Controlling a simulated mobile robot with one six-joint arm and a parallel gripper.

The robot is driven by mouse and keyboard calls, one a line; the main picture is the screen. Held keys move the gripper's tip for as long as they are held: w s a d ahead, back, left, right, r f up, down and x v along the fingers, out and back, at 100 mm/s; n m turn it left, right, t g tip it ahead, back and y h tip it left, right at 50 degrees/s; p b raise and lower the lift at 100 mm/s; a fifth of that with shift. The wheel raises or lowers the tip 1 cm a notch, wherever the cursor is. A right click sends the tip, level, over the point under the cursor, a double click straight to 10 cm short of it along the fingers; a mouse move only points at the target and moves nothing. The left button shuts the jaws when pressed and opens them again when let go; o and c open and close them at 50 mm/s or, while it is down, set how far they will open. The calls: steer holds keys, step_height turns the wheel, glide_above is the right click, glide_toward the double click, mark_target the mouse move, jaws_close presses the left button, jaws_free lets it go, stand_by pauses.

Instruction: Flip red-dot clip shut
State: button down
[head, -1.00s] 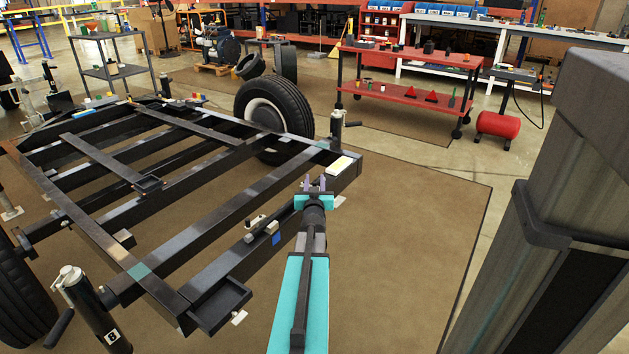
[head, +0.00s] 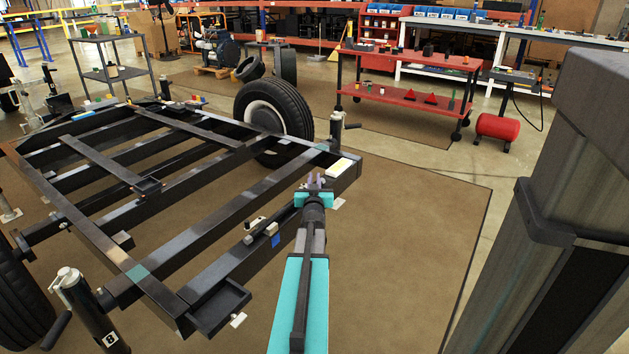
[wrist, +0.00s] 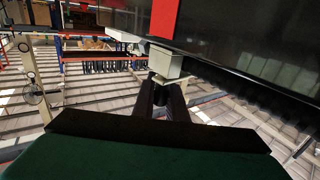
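My gripper (head: 314,181) is in front of the near side of the black trailer frame (head: 220,285), close to its right corner. In the wrist view my gripper's dark fingers (wrist: 162,95) point up at a small pale metal block (wrist: 166,62) under a dark beam. The block may be part of the clip. The fingers are close together at its lower end; I cannot tell whether they touch or hold it. A red patch (wrist: 165,18) shows on the beam above the block. No red-dot clip can be made out in the head view.
A small fitting (head: 255,226) and a blue tag (head: 276,240) are on the near beam. A jack (head: 337,130) and a tyre (head: 275,118) stand beyond. The brown mat (head: 420,220) to the right is clear.

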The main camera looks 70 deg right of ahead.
steer(key=shift+s+d+r+t+p, duration=0.2)
steer(key=shift+d+r+t+p, duration=0.15)
steer(key=shift+p, duration=1.4)
steer(key=n+t+p, duration=0.1)
steer(key=p, duration=0.2)
steer(key=t+y+p, duration=0.1)
steer(key=p, duration=0.3)
steer(key=shift+w+d+n, duration=0.1)
steer(key=shift+w+n, duration=0.2)
steer(key=shift+n, duration=0.1)
steer(key=p, duration=0.3)
steer(key=shift+n+t+y, duration=0.3)
steer(key=shift+t, duration=0.05)
steer(key=shift+f+p, duration=0.2)
steer(key=shift+p, duration=0.1)
steer(key=c, duration=1.8)
jaws_free()
steer(key=shift+o, duration=0.2)
steer(key=shift+f, duration=0.1)
steer(key=p+v, duration=0.2)
steer(key=v, duration=1.2)
